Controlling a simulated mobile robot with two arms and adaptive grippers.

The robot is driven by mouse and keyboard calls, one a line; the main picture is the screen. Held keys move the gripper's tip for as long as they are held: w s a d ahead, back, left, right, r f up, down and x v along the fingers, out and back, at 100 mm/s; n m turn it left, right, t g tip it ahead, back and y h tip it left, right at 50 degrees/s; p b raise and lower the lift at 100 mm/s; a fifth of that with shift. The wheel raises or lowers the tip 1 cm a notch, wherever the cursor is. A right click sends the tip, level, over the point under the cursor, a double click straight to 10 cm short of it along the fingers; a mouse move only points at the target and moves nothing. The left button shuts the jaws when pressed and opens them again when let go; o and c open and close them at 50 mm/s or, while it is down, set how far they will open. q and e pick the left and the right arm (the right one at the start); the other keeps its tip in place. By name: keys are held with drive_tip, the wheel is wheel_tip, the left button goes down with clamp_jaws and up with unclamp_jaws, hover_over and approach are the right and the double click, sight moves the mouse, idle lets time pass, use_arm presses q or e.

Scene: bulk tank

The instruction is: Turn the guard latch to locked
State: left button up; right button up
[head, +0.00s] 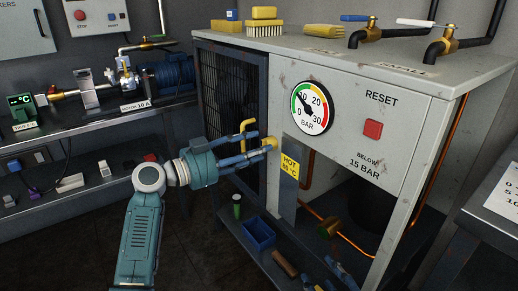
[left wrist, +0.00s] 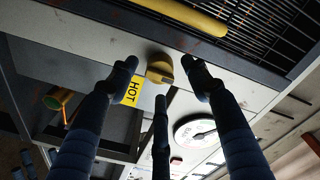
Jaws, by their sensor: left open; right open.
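The guard latch, a yellow knob (head: 269,143), sits on the cabinet's front frame above the yellow HOT label (head: 290,166). It also shows in the left wrist view (left wrist: 160,70) as a rounded yellow knob. My left gripper (head: 258,143) is open, with its fingertips spread around and close to the knob. In the left wrist view, my left gripper (left wrist: 159,78) has two fingers on either side of the knob and one below it. I cannot tell whether any finger touches it. My right gripper (head: 335,270) shows only as blue fingers low in the head view.
A yellow handle (head: 246,127) stands on the dark mesh guard (head: 226,100) beside the latch. A pressure gauge (head: 312,107) and red reset button (head: 373,129) are right of it. A lower shelf holds a blue bin (head: 258,234) and a green cylinder (head: 237,206).

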use_arm(q)
drive_tip(key=shift+x, duration=0.75)
use_arm(e)
drive_tip(key=shift+w+r, duration=0.15)
drive_tip(key=shift+r, duration=0.2)
use_arm(q)
drive_tip(key=c, duration=1.1)
drive_tip(key=shift+c, duration=0.2)
